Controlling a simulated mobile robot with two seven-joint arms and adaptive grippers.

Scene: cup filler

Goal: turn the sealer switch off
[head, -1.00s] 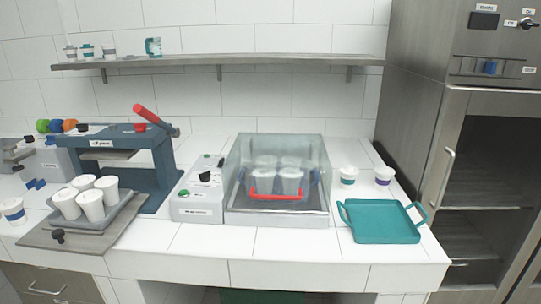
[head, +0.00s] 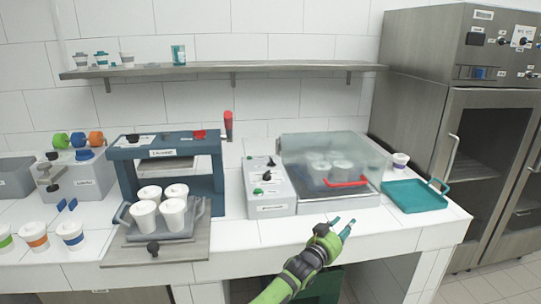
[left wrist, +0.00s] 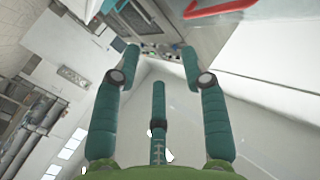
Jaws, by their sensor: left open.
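A blue-grey press (head: 165,146) with a red-tipped lever (head: 228,125) looks like the sealer, but its label is too small to read surely. On its top are a dark knob or switch (head: 133,138) and a red button (head: 199,134). I cannot tell the switch's position. A white control box (head: 268,188) with a green knob and dark switches stands to its right. My left gripper (head: 342,226) is open and empty in front of the counter edge, right of the press and control box. Its spread teal fingers show in the left wrist view (left wrist: 160,65). My right gripper is not in view.
White cups (head: 145,214) stand on a grey tray at the press. A clear-covered chamber (head: 332,155) with a red handle holds cups. A teal tray (head: 415,196) lies to its right. A shelf (head: 220,70) runs above. Several banded cups (head: 70,234) stand at left.

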